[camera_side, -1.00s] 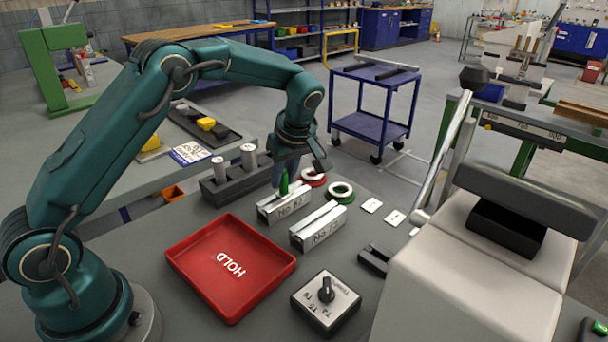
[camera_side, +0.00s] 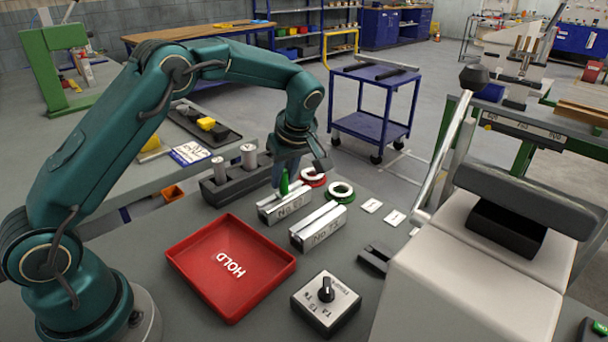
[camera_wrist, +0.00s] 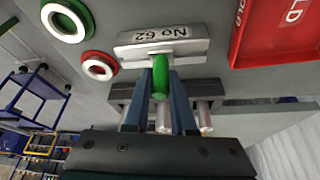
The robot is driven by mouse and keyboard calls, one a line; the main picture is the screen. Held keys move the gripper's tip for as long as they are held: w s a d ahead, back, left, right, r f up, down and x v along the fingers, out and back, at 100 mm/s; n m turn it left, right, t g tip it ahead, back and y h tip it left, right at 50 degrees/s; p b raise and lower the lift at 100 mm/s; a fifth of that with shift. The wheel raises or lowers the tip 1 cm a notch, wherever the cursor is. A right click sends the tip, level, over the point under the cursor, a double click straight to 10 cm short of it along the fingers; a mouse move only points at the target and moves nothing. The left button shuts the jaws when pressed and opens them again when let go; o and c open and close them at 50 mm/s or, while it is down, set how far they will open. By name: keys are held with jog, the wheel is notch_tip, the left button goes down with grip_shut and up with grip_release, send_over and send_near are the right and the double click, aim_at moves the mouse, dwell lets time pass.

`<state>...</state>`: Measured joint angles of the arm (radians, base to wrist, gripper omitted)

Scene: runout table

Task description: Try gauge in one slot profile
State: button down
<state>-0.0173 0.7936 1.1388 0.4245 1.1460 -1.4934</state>
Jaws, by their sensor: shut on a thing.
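The green-handled gauge (camera_side: 284,183) is upright between the fingers of my gripper (camera_side: 281,175), over the grey slot block marked No 62 (camera_side: 283,206). In the wrist view my gripper (camera_wrist: 161,88) has a blue-grey finger on each side of the green handle (camera_wrist: 162,76), and the handle's end meets the near side of the block (camera_wrist: 160,45). Whether the gauge's tip is inside the slot is hidden. A second slot block (camera_side: 318,229) stands to the right, its number hard to read, with nothing in its groove.
A dark holder with grey cylinders (camera_side: 232,182) stands close behind left. A green ring (camera_side: 340,191) and a red ring (camera_side: 313,177) lie just beyond the blocks. The red HOLD tray (camera_side: 230,290) and a dial box (camera_side: 326,303) are in front. A lever machine (camera_side: 480,260) stands at right.

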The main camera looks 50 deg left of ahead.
jog(key=shift+r, duration=2.5)
